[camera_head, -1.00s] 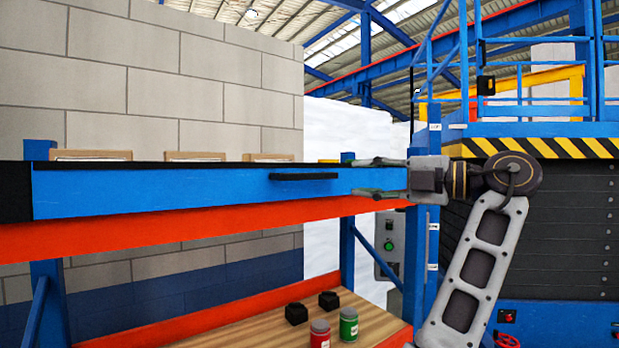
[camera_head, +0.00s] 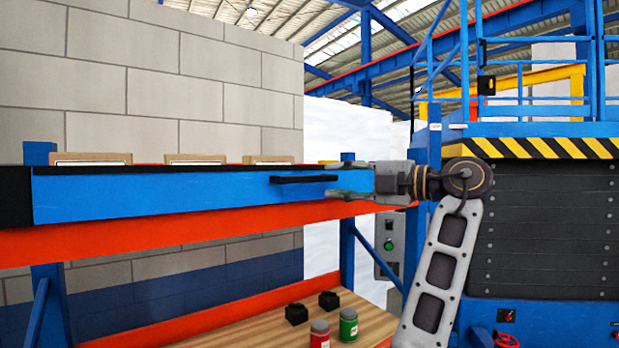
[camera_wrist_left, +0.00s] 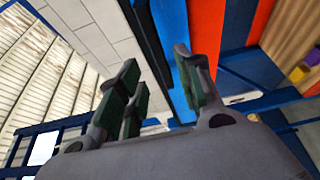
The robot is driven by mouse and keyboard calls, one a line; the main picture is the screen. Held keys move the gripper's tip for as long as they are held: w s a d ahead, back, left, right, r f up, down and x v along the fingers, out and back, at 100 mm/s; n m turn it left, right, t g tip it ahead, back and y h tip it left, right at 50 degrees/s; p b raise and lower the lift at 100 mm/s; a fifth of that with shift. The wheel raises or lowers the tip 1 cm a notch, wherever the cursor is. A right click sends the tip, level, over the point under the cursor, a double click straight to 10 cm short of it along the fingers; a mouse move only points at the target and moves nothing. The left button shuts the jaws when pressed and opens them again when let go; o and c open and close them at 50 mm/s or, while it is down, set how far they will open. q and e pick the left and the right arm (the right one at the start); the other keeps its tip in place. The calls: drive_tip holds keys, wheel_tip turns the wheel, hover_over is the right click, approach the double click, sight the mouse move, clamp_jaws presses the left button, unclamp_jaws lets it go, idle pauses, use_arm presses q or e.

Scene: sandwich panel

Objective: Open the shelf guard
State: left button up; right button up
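The shelf guard (camera_head: 150,197) is a long blue panel across the front of the upper shelf, with a black handle (camera_head: 303,179) on its right half. My left gripper (camera_head: 337,179) is at the handle's right end, one finger above its level and one below. The fingers are apart. In the left wrist view the left gripper (camera_wrist_left: 160,85) shows green-padded fingers spread, with the guard's blue face (camera_wrist_left: 176,40) beyond the gap. Whether a finger touches the handle cannot be told. My right gripper is not in view.
An orange-red shelf beam (camera_head: 200,226) runs below the guard. Several boxes (camera_head: 195,159) stand behind it. A red jar (camera_head: 320,336), a green jar (camera_head: 348,325) and black blocks sit on the lower wooden shelf. A striped lift platform (camera_head: 540,148) stands at the right.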

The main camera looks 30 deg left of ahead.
sight(313, 179)
use_arm(q)
drive_tip(key=a+p, duration=0.1)
drive_tip(key=a, duration=0.5)
drive_tip(key=shift+a, duration=0.3)
drive_tip(key=shift+a+p, duration=0.35)
drive_tip(key=shift+a, duration=0.35)
drive_tip(key=shift+c, duration=0.4)
clamp_jaws()
